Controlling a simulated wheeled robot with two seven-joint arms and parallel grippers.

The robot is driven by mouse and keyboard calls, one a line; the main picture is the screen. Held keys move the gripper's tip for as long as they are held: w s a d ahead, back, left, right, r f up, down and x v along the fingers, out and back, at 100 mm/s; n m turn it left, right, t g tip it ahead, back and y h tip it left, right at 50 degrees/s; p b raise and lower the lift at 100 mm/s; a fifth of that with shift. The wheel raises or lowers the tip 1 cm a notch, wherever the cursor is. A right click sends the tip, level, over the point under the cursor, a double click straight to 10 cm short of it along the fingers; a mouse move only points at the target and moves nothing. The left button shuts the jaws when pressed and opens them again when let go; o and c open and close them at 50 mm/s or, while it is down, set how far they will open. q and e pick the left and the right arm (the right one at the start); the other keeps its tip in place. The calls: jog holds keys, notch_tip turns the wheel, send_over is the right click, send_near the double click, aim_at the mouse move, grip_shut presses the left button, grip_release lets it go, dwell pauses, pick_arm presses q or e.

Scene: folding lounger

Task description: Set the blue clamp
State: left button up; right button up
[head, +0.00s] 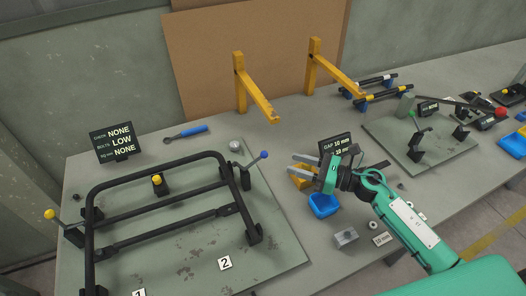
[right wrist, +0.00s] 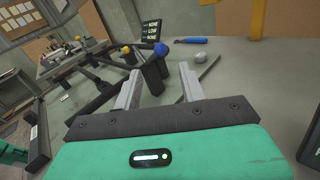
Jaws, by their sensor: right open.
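The blue clamp (head: 264,155) has a blue ball on a short dark lever. It stands at the right side of the black tube frame (head: 150,203), and its lever tilts up to the right. In the right wrist view the blue ball (right wrist: 163,49) shows beyond the fingers, between their lines. My right gripper (head: 292,164) is open and empty. Its fingers point left toward the blue clamp, with a gap between them and the ball.

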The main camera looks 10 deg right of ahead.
aim_at(264, 152)
jog(key=p+x, duration=0.3)
jog(key=x, duration=0.6)
jog(key=shift+w+a+r, duration=0.15)
jog(key=shift+w+a, duration=0.35)
jog(key=shift+a, duration=0.15)
grip_shut()
